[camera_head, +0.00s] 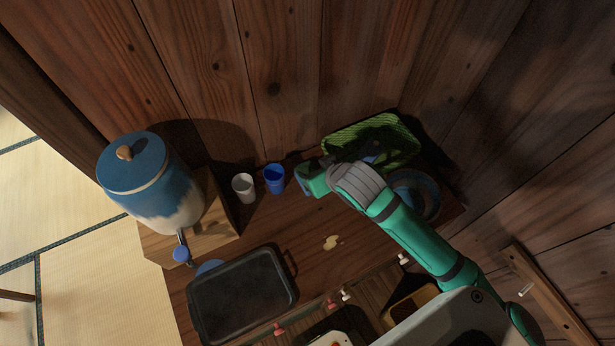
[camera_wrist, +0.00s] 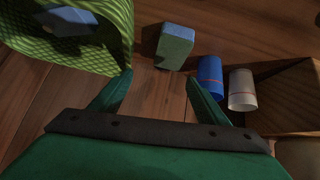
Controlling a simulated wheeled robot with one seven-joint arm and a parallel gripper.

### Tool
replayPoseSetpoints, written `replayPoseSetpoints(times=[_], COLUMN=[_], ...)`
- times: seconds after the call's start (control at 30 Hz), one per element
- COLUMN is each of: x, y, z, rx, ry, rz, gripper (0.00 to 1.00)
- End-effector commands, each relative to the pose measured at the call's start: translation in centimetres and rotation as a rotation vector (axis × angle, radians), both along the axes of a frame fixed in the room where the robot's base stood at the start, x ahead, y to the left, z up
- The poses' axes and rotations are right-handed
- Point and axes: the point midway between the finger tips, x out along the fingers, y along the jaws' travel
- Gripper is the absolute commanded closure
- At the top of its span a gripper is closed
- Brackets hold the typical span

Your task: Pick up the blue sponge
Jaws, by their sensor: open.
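The blue sponge (camera_wrist: 174,46) is a small block with a blue face and a greenish side, standing on the wooden surface in the wrist view. It lies ahead of my gripper (camera_wrist: 159,82), roughly in line with the gap between the two fingers and a little right of its middle. The fingers are spread wide and hold nothing. In the head view my gripper (camera_head: 312,180) is beside the blue cup, near the back wall; I cannot clearly tell the sponge from the gripper there.
A green basket (camera_wrist: 122,38) with a bluish item inside is left of the sponge in the wrist view. A blue cup (camera_wrist: 209,75) and a white cup (camera_wrist: 242,90) are right of it. A dark tray (camera_head: 242,296) and a blue-white jar (camera_head: 150,185) stand left in the head view.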

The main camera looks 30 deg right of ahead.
Motion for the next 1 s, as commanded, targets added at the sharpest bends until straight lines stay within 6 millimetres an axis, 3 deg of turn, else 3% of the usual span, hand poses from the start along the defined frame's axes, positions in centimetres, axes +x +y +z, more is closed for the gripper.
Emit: replayPoseSetpoints(times=[0.2, 0.4, 0.73, 1.0], x=[-0.1, -0.8, 0.6, 1.2], y=[0.4, 0.8, 0.7, 0.7], z=[2.1, 3.1, -0.7, -2.2], rx=[0.075, 0.104, 0.107, 0.105], ry=[0.22, 0.317, 0.33, 0.328], rz=[-0.056, -0.074, -0.078, -0.077], gripper=[0.31, 0.31, 0.31, 0.31])
